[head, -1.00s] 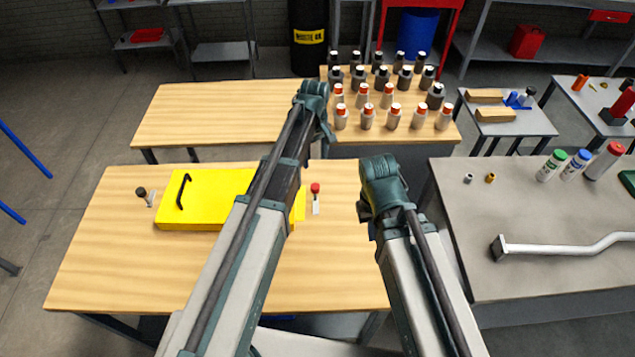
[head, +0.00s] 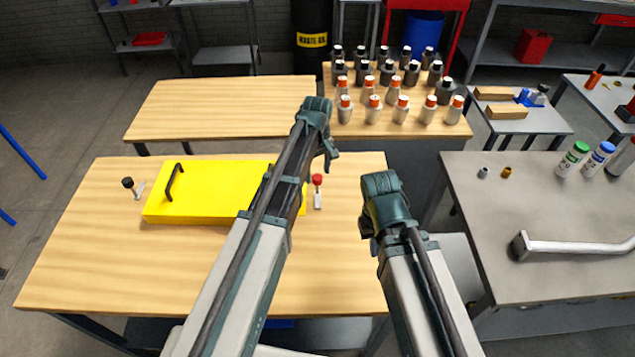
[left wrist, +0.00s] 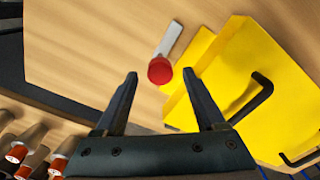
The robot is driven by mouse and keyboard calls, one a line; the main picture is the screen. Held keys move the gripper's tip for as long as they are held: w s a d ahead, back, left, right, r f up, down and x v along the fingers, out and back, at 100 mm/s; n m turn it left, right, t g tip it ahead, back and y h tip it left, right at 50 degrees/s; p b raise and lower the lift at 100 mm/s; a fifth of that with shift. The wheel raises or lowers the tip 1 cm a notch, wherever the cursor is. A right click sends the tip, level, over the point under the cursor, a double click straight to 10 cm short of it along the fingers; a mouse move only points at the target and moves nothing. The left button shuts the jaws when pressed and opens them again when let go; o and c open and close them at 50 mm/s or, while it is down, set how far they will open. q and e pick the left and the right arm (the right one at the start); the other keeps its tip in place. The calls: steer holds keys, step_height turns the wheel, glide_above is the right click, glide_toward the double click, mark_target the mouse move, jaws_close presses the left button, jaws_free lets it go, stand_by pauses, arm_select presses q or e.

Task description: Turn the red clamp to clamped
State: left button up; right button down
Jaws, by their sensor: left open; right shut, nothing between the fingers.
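The red clamp, with a red knob (head: 317,180) on a pale metal lever (head: 318,200), stands on the wooden table just right of the yellow panel (head: 210,195). In the left wrist view its red knob (left wrist: 160,71) shows between the fingertips, with the lever (left wrist: 170,40) pointing away. My left gripper (head: 332,162) is open and points down above the clamp; I cannot tell how far above. Its two fingers show spread in the left wrist view (left wrist: 160,75). My right gripper (head: 367,235) is shut and empty, over the table's right edge.
A black-knobbed clamp (head: 130,186) stands left of the panel, which has a black handle (head: 174,182). Several bottles (head: 373,112) crowd the table behind. A grey table (head: 500,210) with a bent metal pipe (head: 575,247) is at right. The wooden table's front is clear.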

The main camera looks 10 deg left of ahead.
arm_select(q)
steer(key=shift+f+b, duration=0.35)
steer(key=shift+f, duration=0.35)
jaws_close()
